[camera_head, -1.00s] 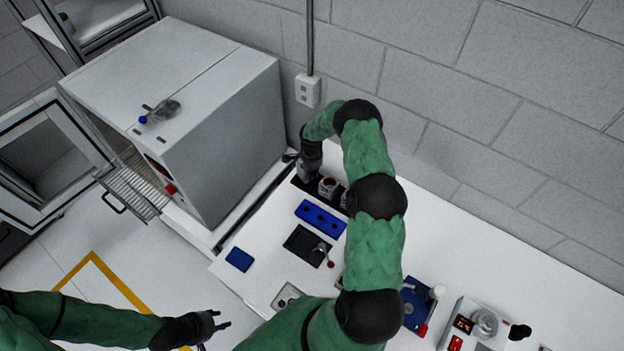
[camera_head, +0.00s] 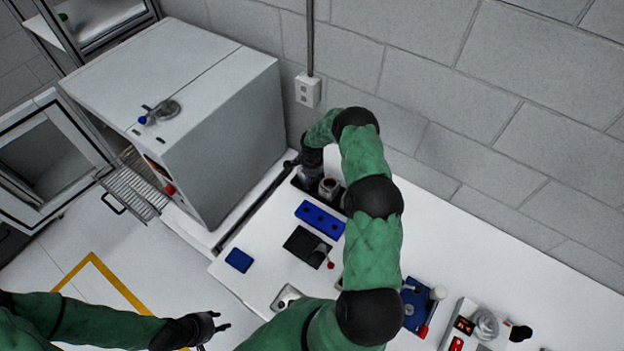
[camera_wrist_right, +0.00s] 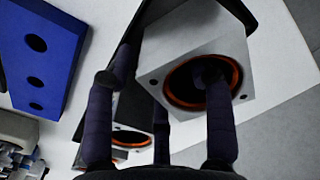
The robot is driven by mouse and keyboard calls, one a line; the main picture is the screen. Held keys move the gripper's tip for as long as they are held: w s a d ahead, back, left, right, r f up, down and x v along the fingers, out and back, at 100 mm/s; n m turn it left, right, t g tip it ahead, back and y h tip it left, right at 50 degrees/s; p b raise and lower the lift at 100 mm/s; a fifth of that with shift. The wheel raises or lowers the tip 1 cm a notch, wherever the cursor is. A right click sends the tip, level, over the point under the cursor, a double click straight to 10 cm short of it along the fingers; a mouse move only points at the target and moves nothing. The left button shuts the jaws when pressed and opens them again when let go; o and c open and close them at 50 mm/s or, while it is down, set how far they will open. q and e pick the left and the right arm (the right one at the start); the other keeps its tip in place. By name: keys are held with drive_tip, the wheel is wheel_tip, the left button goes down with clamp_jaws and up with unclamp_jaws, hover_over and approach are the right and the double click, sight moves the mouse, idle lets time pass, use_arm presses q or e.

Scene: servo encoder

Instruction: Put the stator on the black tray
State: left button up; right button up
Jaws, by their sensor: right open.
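A stator (camera_wrist_right: 205,65), a silver square block with an orange-ringed bore, is close up in the right wrist view. My right gripper (camera_wrist_right: 165,90) is open over it. One finger overlaps the bore, but I cannot tell whether it touches. In the head view my right gripper (camera_head: 308,170) is at the back of the table, partly hiding the dark holder (camera_head: 297,183) with stators such as this one (camera_head: 328,187). The black tray (camera_head: 300,243) lies nearer the front, with a small red-tipped tool at its right edge. My left gripper (camera_head: 218,322) is open and empty, away from the table.
A blue block with holes (camera_head: 320,217) lies between holder and tray. A small blue pad (camera_head: 239,259) is front left. A large white cabinet (camera_head: 200,110) stands left, and the wall is close behind. A blue fixture (camera_head: 413,310) and a device with red displays (camera_head: 470,325) are right.

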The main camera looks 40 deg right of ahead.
wheel_tip(320, 180, up, 12)
drive_tip(key=p, duration=0.3)
drive_tip(key=s+a+f+n+y, duration=0.1)
drive_tip(key=s+a+f+n, duration=0.15)
drive_tip(key=a, duration=0.45)
drive_tip(key=s+a+f+n+y, duration=0.1)
drive_tip(key=s+a+n, duration=0.15)
drive_tip(key=a, duration=0.45)
drive_tip(key=s+a+f+n+y, duration=0.1)
drive_tip(key=a+f+n, duration=0.15)
drive_tip(key=a, duration=0.55)
drive_tip(key=s+a+r+n+y, duration=0.1)
drive_tip(key=s+a+r+n, duration=0.1)
drive_tip(key=s+a+n, duration=0.7)
drive_tip(key=s+a, duration=0.5)
drive_tip(key=s, duration=0.4)
drive_tip(key=shift+a, duration=0.1)
